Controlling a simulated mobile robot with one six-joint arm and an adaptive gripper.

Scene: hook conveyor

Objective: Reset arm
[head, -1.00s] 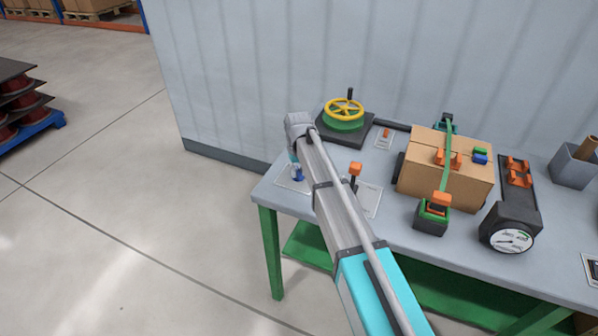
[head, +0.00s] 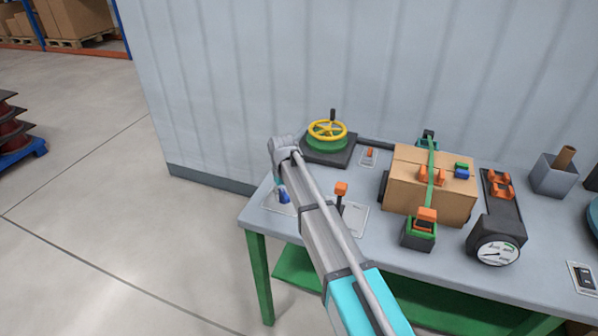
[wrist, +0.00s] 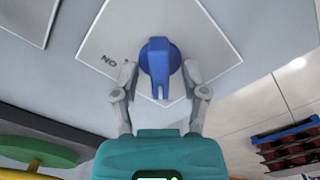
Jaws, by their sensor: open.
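My arm reaches out over the left end of the grey workbench (head: 385,250) in the head view. In the wrist view my gripper (wrist: 160,80) is open, with its two fingers on either side of a blue knob (wrist: 158,62). The knob sits on a light square plate (wrist: 185,20) marked "NO". I cannot tell whether the fingers touch the knob. In the head view the blue knob (head: 283,196) shows beside my arm's end, and the fingers are hidden there.
A yellow and green handwheel (head: 327,132) stands behind my arm. An orange-topped lever (head: 341,190) is close to my arm's right. A strapped cardboard box (head: 410,180) and a gauge (head: 497,253) are further right. A wall (head: 240,70) rises behind; open floor lies left.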

